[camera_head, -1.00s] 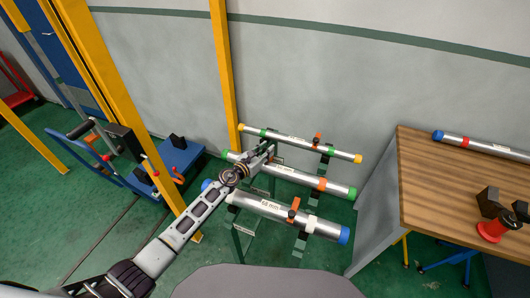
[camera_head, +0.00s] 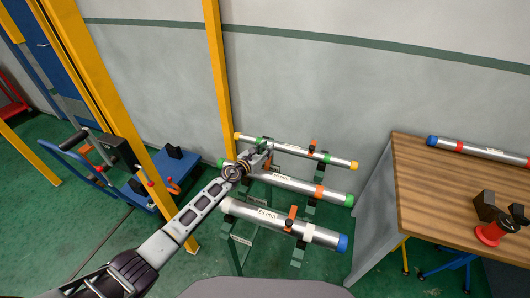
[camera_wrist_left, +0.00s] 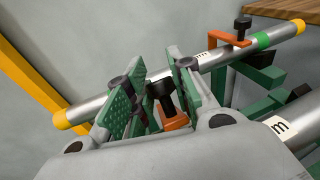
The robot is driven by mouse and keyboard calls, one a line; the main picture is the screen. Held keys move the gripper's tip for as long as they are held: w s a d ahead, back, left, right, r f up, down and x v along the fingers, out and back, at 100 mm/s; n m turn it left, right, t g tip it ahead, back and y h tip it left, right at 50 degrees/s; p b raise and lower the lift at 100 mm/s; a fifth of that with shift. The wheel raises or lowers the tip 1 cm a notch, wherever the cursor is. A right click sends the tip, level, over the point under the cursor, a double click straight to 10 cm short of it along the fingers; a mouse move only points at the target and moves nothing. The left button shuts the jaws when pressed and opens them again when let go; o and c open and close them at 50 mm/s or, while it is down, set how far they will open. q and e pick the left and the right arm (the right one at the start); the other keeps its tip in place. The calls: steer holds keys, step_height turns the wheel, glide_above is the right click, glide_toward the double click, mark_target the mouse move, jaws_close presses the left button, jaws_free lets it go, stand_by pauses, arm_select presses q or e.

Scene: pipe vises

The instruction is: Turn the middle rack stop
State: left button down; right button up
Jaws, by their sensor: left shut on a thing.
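The rack holds three grey pipes: the back one (camera_head: 285,146) with yellow ends, the middle one (camera_head: 300,186) with green rings or ends, and the front one (camera_head: 265,215) with a blue right end. My left gripper (camera_head: 265,148) reaches over the left part of the rack, near the back and middle pipes. In the left wrist view its green-padded fingers (camera_wrist_left: 158,85) straddle a black knob (camera_wrist_left: 160,92) on an orange stop (camera_wrist_left: 176,122), which I take for the middle rack stop. The stop's lower part is hidden by the gripper. My right gripper is out of view.
Other orange stops sit at the back pipe (camera_head: 312,143) and front pipe (camera_head: 291,212). A wooden bench (camera_head: 430,185) stands at right with a pipe (camera_head: 480,149) and a red spool (camera_head: 493,231). A yellow post (camera_head: 217,80) rises behind the rack. A blue cart (camera_head: 170,170) stands left.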

arm_select(q)
steer(key=shift+w+a+r, duration=0.1)
steer(key=c, duration=1.2)
jaws_free()
steer(key=shift+v, duration=1.2)
steer(key=shift+s+a, duration=0.3)
steer(key=shift+s, duration=0.4)
steer(key=f+v, duration=0.1)
steer(key=v, duration=0.7)
steer(key=shift+a+r, duration=0.15)
steer(key=shift+r, duration=0.35)
